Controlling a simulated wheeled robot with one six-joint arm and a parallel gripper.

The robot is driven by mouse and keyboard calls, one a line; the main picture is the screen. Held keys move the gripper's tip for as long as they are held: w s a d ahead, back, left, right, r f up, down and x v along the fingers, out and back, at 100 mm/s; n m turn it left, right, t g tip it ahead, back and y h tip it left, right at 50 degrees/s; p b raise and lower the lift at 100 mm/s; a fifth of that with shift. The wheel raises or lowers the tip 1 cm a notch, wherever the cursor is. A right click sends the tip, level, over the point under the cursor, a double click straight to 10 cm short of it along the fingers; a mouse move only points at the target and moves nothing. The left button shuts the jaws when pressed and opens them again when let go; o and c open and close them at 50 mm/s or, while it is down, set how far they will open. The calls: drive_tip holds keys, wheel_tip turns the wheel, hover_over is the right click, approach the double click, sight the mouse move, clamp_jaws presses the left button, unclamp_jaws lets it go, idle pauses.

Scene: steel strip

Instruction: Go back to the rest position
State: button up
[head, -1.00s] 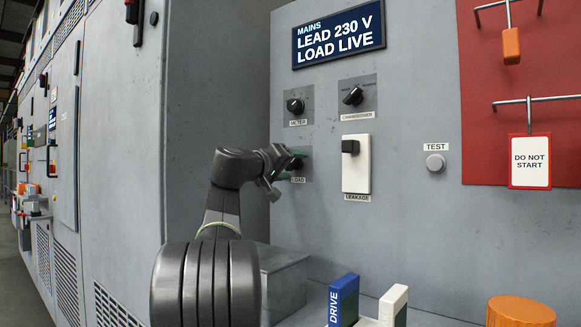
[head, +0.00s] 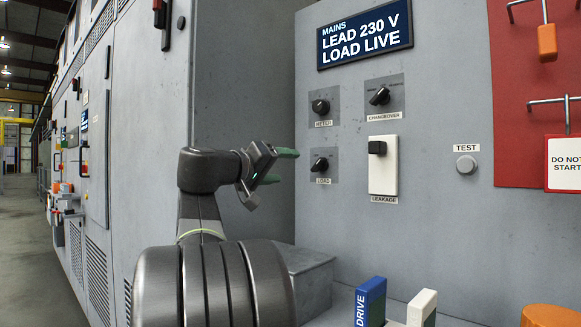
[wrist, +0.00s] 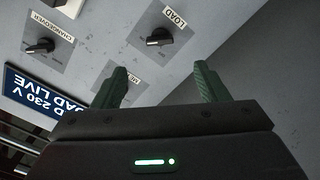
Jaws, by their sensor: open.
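My gripper (head: 284,166) is open and empty in front of the grey panel, left of the LOAD knob (head: 320,164) and apart from it. In the wrist view my gripper (wrist: 160,88) shows two green fingers spread wide with nothing between them. The LOAD knob (wrist: 159,37) also shows in the wrist view, beyond the fingers. The display (head: 365,38) reads "MAINS LEAD 230 V LOAD LIVE".
The METER knob (head: 320,107), CHANGEOVER knob (head: 380,96), LEAKAGE switch (head: 383,165) and TEST button (head: 466,164) are on the panel. A grey box (head: 305,275) stands low beside my arm. Blue (head: 370,300) and white (head: 422,308) blocks stand in front. A tall cabinet (head: 240,110) is behind my arm.

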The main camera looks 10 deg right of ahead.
sight(316, 166)
idle(0.4)
drive_tip(key=x, duration=1.3)
drive_tip(key=shift+w+d, duration=0.2)
drive_tip(key=shift+d, duration=0.05)
